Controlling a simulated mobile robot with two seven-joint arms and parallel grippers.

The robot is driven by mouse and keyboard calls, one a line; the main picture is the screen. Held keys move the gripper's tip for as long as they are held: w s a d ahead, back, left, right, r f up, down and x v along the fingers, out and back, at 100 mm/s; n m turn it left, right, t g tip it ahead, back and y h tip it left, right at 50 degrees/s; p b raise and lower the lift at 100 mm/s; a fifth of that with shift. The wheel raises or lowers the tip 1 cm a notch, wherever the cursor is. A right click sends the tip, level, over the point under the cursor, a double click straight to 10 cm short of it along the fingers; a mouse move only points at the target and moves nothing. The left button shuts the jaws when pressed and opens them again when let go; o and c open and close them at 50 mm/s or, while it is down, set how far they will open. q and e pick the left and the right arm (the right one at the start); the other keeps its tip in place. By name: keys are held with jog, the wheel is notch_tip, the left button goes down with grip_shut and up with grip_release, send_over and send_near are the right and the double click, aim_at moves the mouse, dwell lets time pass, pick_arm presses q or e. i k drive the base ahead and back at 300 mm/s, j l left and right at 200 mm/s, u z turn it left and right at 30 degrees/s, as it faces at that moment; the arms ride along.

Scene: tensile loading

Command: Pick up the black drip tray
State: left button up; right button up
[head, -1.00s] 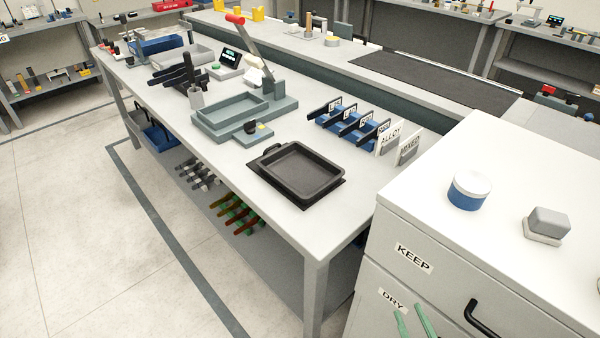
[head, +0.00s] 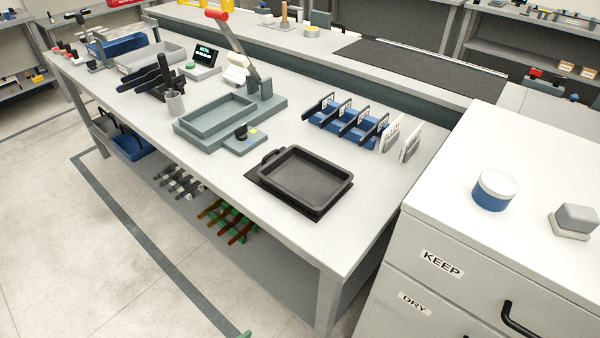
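The black drip tray (head: 305,176) lies flat near the front right end of the grey workbench in the head view. It is a shallow rectangular tray with a raised rim and a loop handle at its left end. It rests on a thin dark mat (head: 262,184) that shows along its edges. The tray looks empty. Neither gripper is identifiable in the view; only a small green tip shows at the bottom edge.
A grey-green lever press (head: 268,108) stands behind and left of the tray. A blue rack (head: 345,126) with black-handled pieces and label cards sits behind it. A white drawer cabinet (head: 520,135) stands at the right. The workbench (head: 345,240) is clear in front of the tray.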

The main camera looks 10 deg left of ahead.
aim_at(305, 178)
jog(key=i+j+z, duration=0.15)
jog(key=j+z, duration=0.15)
jog(key=j, duration=0.6)
jog(key=j+z, duration=0.3)
jog(key=j, duration=0.6)
